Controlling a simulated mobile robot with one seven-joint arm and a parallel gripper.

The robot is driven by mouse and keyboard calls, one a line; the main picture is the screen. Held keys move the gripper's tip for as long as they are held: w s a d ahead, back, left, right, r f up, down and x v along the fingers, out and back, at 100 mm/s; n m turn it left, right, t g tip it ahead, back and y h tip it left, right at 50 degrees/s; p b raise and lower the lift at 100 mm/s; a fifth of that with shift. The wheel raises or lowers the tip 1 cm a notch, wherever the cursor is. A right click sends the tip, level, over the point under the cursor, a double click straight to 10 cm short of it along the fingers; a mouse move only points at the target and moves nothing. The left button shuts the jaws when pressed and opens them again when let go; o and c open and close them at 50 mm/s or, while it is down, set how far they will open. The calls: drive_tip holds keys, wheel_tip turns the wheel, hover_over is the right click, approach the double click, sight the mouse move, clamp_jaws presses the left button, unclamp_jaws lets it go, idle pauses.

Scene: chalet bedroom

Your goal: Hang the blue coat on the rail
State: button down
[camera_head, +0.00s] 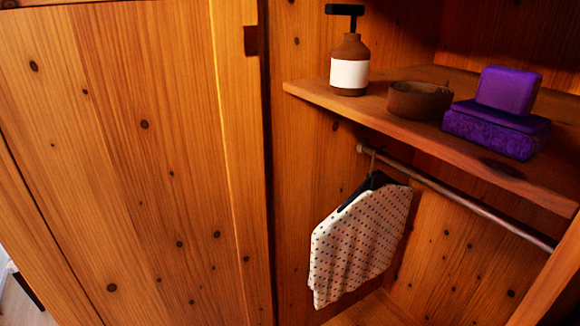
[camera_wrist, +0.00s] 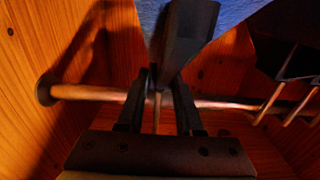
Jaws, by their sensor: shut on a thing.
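My gripper (camera_wrist: 160,82) shows only in the wrist view. Its two fingers are shut on a dark hanger (camera_wrist: 184,38), with a thin hook stem between them. Blue cloth of the coat (camera_wrist: 228,12) shows beyond the hanger at the top edge; most of the coat is out of frame. The rail (camera_wrist: 95,92) crosses behind the fingers. I cannot tell whether the held hook touches it. In the head view the rail (camera_head: 455,193) runs under a shelf, and neither my gripper nor the blue coat is seen there.
A white dotted garment (camera_head: 358,243) hangs from the rail's left end on a black hanger (camera_head: 372,184). The shelf (camera_head: 400,108) holds a brown bottle (camera_head: 349,65), a brown bowl (camera_head: 420,100) and purple boxes (camera_head: 497,128). The rail right of the garment is bare. A wooden door (camera_head: 130,160) fills the left.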

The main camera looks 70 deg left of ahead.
drive_tip(key=shift+s+d+b, duration=0.2)
drive_tip(key=shift+s+b, duration=0.15)
drive_tip(key=shift+s, duration=0.3)
drive_tip(key=shift+s+d+b, duration=0.15)
drive_tip(key=shift+s+b, duration=0.2)
drive_tip(key=shift+s, duration=0.3)
drive_tip(key=shift+s+d+b, duration=0.2)
drive_tip(key=shift+s+b, duration=0.35)
drive_tip(key=shift+s, duration=0.55)
drive_tip(key=shift+s+d+b, duration=0.2)
drive_tip(key=shift+s+b, duration=0.3)
drive_tip(key=shift+s, duration=0.55)
drive_tip(key=shift+s+r, duration=0.15)
drive_tip(key=shift+s, duration=0.2)
